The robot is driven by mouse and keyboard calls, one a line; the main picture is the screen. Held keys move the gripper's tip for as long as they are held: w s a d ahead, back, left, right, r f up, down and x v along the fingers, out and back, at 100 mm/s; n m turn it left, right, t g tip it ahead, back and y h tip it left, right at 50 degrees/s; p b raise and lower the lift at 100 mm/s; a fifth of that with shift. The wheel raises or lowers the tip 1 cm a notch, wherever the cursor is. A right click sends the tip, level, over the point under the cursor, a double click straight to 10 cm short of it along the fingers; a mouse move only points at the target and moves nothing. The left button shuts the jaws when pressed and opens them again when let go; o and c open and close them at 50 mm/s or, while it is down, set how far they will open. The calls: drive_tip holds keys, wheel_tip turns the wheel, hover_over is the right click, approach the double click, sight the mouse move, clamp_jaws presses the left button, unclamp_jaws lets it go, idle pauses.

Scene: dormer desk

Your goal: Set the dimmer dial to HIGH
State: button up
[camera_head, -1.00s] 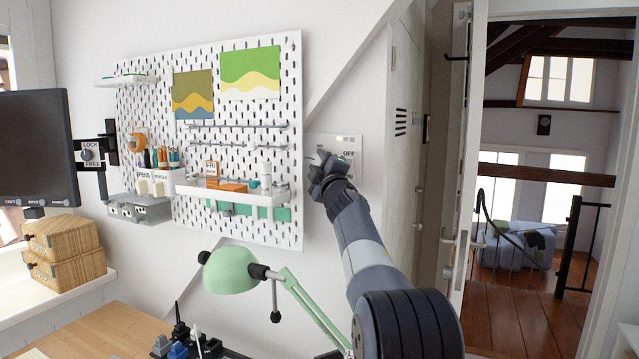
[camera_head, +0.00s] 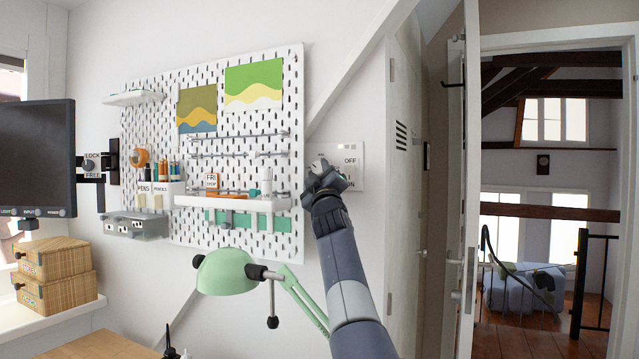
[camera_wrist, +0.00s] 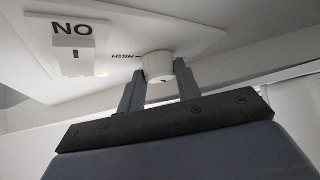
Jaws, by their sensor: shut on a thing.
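The dimmer dial (camera_wrist: 158,67) is a small white round knob on a white wall panel (camera_head: 352,150). My gripper (camera_wrist: 158,76) has one finger on each side of the dial and is shut on it. The word HIGH (camera_wrist: 123,56), upside down in the wrist view, is printed just left of the dial, with a short dark mark between them. The dial's own pointer cannot be made out. In the head view my gripper (camera_head: 323,178) is at the panel's left part and hides the dial.
A rocker switch (camera_wrist: 74,54) with an ON label sits on the same panel; OFF shows above it in the head view. A pegboard (camera_head: 290,90) with a white shelf (camera_head: 225,203) stands close on the left. A green lamp (camera_head: 228,272) is below. An open doorway is right.

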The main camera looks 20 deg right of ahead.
drive_tip(key=shift+w+f+m+h+b, duration=0.1)
drive_tip(key=shift+f+m+h+b, duration=0.05)
drive_tip(key=shift+m+h+b, duration=0.2)
idle(0.4)
drive_tip(key=o, duration=0.9)
drive_tip(key=shift+o, duration=0.4)
drive_tip(key=shift+r+p, duration=0.3)
drive_tip(key=shift+p, duration=0.3)
drive_tip(key=n+p, duration=0.1)
drive_tip(key=y+p, duration=0.1)
drive_tip(key=p, duration=0.1)
drive_tip(key=shift+r+n+y, duration=0.2)
drive_tip(key=shift+n+y, duration=0.05)
drive_tip(key=shift+n, duration=0.1)
drive_tip(key=shift+r+n+y+p, duration=0.1)
drive_tip(key=shift+n+y+p, duration=0.2)
drive_tip(key=shift+p, duration=0.15)
drive_tip(key=n+y+p, duration=0.1)
drive_tip(key=p, duration=0.2)
drive_tip(key=n+g+y+p, duration=0.1)
drive_tip(key=n+p, duration=0.1)
drive_tip(key=p, duration=0.2)
drive_tip(key=shift+s+d+r+g, duration=0.1)
drive_tip(key=shift+s+d+g, duration=0.1)
drive_tip(key=shift+g, duration=0.1)
